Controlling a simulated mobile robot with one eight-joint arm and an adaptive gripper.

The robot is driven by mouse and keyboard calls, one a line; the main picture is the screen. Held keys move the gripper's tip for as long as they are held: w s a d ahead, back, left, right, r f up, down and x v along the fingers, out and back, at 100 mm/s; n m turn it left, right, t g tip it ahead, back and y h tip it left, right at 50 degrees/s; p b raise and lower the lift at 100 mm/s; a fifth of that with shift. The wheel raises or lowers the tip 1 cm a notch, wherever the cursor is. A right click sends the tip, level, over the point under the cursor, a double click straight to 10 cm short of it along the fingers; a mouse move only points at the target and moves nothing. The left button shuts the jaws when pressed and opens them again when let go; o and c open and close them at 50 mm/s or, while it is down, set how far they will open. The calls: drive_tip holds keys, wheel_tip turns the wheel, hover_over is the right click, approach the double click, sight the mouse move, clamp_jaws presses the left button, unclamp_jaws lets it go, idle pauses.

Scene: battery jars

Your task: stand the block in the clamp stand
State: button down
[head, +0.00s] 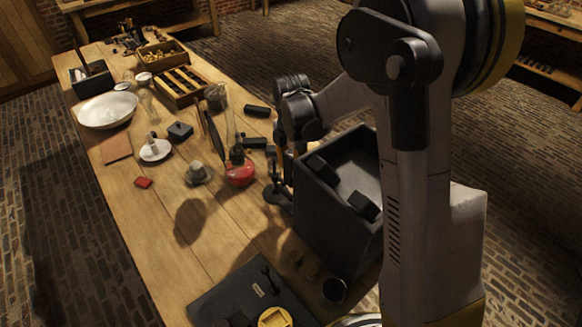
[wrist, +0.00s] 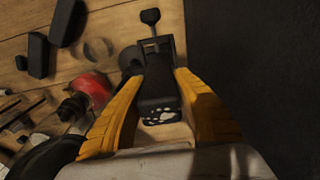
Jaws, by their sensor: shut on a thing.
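My gripper (wrist: 160,82) has its two yellow fingers shut on a dark block (wrist: 158,92), whose near end carries a pale spotted pattern. In the head view my gripper (head: 285,158) points down beside the large dark box, and the block is mostly hidden there. The dark clamp stand (head: 277,193) is right below the gripper on the table. In the wrist view the clamp stand's T-shaped handle (wrist: 150,17) shows just beyond the block. The block overlaps the clamp in this view, so I cannot tell whether they touch.
A big dark open box (head: 315,215) stands close on the right of the clamp stand. A red lamp (head: 240,172) is on the left. Black blocks (head: 257,111) lie behind. A dark board (head: 240,297) lies in front. Bare table (head: 220,230) shows at front left.

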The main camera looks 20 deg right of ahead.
drive_tip(key=shift+f, duration=0.25)
idle(0.4)
drive_tip(key=shift+f+b, duration=0.35)
drive_tip(key=shift+b, duration=0.15)
drive_tip(key=shift+f+b, duration=1.35)
drive_tip(key=shift+f, duration=0.25)
idle(0.7)
drive_tip(key=shift+f+b, duration=0.3)
drive_tip(key=shift+s+f, duration=0.1)
drive_tip(key=c, duration=1)
unclamp_jaws()
drive_tip(key=shift+s+f, duration=0.1)
